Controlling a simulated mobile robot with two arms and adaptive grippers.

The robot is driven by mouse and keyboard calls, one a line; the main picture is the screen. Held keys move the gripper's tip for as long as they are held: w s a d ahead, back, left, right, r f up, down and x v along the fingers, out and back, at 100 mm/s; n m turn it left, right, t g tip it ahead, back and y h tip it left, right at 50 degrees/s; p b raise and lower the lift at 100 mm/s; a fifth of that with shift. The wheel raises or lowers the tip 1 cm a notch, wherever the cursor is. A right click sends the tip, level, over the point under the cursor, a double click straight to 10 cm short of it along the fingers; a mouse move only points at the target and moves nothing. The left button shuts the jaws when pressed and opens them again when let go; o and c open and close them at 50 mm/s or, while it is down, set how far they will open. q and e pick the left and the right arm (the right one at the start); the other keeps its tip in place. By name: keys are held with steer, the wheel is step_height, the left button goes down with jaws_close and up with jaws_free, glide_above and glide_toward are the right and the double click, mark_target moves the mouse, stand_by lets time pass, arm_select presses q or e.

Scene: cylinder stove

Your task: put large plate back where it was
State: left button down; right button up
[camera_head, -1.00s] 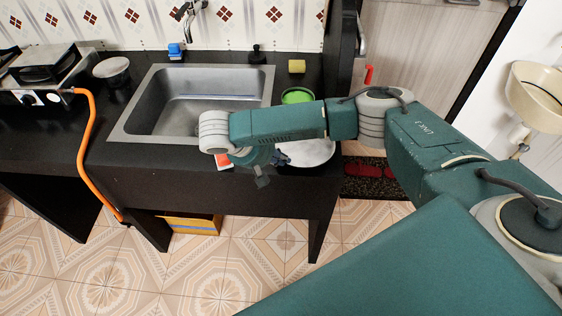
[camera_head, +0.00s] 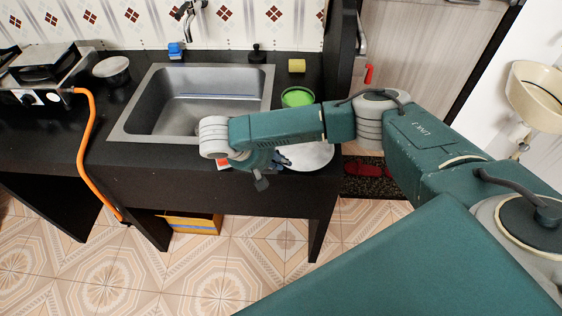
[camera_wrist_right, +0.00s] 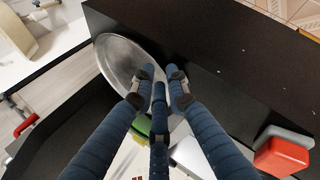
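The large plate (camera_head: 308,157) is a round, shiny metal plate on the black counter, right of the sink and near the front edge. My right arm hides part of it. In the right wrist view the plate (camera_wrist_right: 120,62) appears beyond my right gripper (camera_wrist_right: 160,74). The gripper's fingers are apart, with the left fingertip over the plate's rim area and the right one over the counter beside it. I cannot tell whether they touch the plate. In the head view this gripper (camera_head: 262,180) is mostly hidden under my wrist. My left gripper is not in view.
A green bowl (camera_head: 298,97) stands behind the plate. The sink (camera_head: 160,110) is to the left, then a lidded bowl (camera_head: 111,70) and a stove (camera_head: 40,80). A dark upright panel (camera_head: 341,60) bounds the right.

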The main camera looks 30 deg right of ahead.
steer(key=p+v, duration=0.2)
steer(key=v, duration=0.9)
steer(key=shift+a+r, duration=0.15)
steer(key=shift+a, duration=0.1)
steer(key=w+a+f+y, duration=0.1)
steer(key=a+f+y, duration=0.2)
steer(key=a+f, duration=0.45)
steer(key=w+a+f+y, duration=0.1)
steer(key=a+f+y, duration=0.25)
steer(key=f, duration=0.65)
step_height(320, 180, down, 12)
steer(key=s+y, duration=0.2)
steer(key=s+d+f+m, duration=0.1)
steer(key=s+d+f, duration=0.4)
steer(key=s+f, duration=0.5)
steer(key=s+d+f, duration=0.3)
steer(key=s+f, duration=0.2)
steer(key=s, duration=0.6)
steer(key=s+d+f+h, duration=0.1)
steer(key=s+d+f, duration=0.3)
steer(key=s, duration=0.7)
steer(key=s+d+f, duration=0.4)
steer(key=s+f, duration=0.2)
steer(key=s, duration=0.5)
steer(key=shift+f+n+g, duration=0.3)
steer(key=shift+n, duration=0.1)
steer(key=shift+w+a, duration=0.1)
